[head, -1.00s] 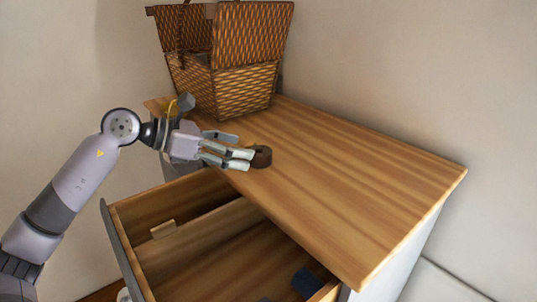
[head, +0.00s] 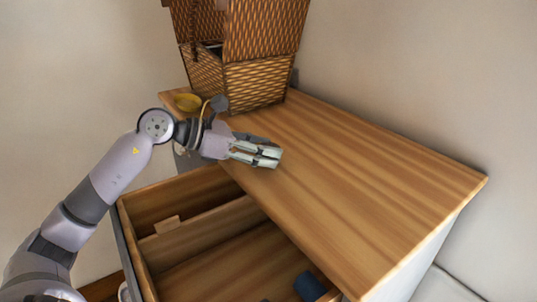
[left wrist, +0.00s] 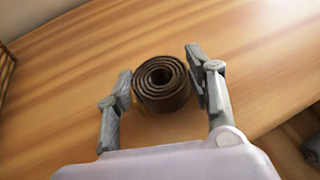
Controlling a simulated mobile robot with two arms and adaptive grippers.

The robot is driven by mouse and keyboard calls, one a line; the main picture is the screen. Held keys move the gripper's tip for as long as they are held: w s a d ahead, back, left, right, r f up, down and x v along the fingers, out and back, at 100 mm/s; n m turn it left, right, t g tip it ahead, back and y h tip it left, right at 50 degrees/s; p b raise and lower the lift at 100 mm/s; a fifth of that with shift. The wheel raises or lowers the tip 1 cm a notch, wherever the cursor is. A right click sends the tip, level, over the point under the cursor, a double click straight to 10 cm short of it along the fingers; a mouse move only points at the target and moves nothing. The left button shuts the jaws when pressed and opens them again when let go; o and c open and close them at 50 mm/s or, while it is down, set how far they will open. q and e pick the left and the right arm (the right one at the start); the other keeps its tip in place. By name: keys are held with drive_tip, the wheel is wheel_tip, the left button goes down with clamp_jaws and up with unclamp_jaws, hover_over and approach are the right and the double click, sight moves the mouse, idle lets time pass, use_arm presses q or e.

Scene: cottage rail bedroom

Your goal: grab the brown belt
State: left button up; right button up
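The brown belt (left wrist: 160,88) is a coiled roll on the wooden dresser top (head: 350,170). In the left wrist view it sits between the two fingers of my left gripper (left wrist: 160,66), with one finger on each side and the fingers spread. Narrow gaps seem to show at its sides; I cannot tell if a finger touches it. In the head view my left gripper (head: 268,156) is low over the dresser top near its drawer-side edge, and the belt is hidden by the fingers. My right gripper is not in view.
A wicker basket (head: 262,80) with a raised lid stands at the back of the dresser. An open drawer (head: 140,235) below holds a dark blue roll (head: 308,286). The dresser top to the right is clear.

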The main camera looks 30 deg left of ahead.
use_arm(q)
drive_tip(key=shift+c, duration=1.3)
drive_tip(key=shift+s+a, duration=0.1)
drive_tip(key=shift+c, duration=2.1)
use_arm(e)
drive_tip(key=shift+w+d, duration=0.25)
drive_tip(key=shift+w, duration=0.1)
use_arm(q)
drive_tip(key=shift+r, duration=0.1)
drive_tip(key=shift+r, duration=0.75)
wheel_tip(320, 180, up, 5)
drive_tip(key=shift+f+b, duration=0.15)
drive_tip(key=shift+b, duration=0.25)
wheel_tip(320, 180, up, 14)
drive_tip(key=p, duration=0.2)
drive_tip(key=shift+p, duration=0.3)
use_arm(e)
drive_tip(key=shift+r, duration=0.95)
